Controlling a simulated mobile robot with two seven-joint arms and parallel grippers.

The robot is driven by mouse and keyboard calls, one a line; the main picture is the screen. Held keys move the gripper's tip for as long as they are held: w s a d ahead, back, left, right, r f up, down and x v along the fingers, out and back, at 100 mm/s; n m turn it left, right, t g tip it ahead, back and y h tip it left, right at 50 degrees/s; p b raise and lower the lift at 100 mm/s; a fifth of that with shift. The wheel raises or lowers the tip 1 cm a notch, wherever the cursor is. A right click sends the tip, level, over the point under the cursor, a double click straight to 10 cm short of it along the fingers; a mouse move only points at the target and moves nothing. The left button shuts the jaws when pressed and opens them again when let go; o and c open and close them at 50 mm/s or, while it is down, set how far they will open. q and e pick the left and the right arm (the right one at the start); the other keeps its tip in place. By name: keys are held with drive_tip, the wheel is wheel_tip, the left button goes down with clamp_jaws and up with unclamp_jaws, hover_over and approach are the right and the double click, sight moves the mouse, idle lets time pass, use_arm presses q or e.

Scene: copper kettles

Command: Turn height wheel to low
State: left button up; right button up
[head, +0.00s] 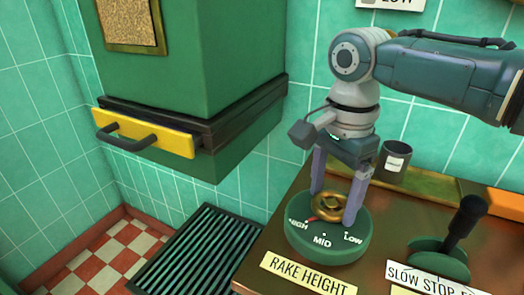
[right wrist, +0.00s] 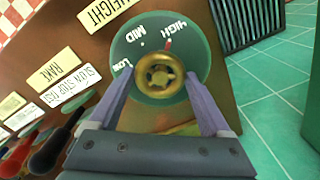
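The height wheel (head: 330,208) is a small brass ring on a round green dial (head: 325,245) marked HIGH, MID and LOW. A red pointer at the wheel's edge is at HIGH. In the right wrist view the wheel (right wrist: 160,75) lies between the fingers, and the red pointer (right wrist: 168,43) is beside HIGH. My right gripper (head: 333,208) comes down from above with its fingers wide apart, one on each side of the wheel. The fingers are very close to its rim; firm contact cannot be made out. My left gripper is not in view.
A plate reading RAKE HEIGHT (head: 305,274) lies in front of the dial. A black lever (head: 463,222) on a green base stands at right. A dark cup (head: 394,162) stands behind. A green cabinet with a yellow handle plate (head: 145,132) hangs left, above a dark grate (head: 200,250).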

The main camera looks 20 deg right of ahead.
drive_tip(key=c, duration=0.9)
drive_tip(key=shift+o, duration=0.2)
drive_tip(key=shift+r+n+p, duration=0.2)
drive_tip(key=shift+n+p, duration=0.7)
drive_tip(key=shift+p, duration=0.25)
drive_tip(key=shift+n+p, duration=0.6)
drive_tip(key=shift+n, duration=0.2)
drive_tip(key=shift+n+p, duration=0.45)
drive_tip(key=shift+n, duration=0.45)
drive_tip(key=n+p, duration=0.1)
drive_tip(key=n, duration=0.2)
drive_tip(key=shift+f+n, duration=0.1)
drive_tip(key=shift+n, duration=0.2)
drive_tip(key=n, duration=0.3)
drive_tip(key=shift+n, duration=0.3)
drive_tip(key=n, duration=0.3)
drive_tip(key=shift+n+p, duration=0.3)
drive_tip(key=shift+p, duration=0.1)
drive_tip(key=shift+n, duration=1.9)
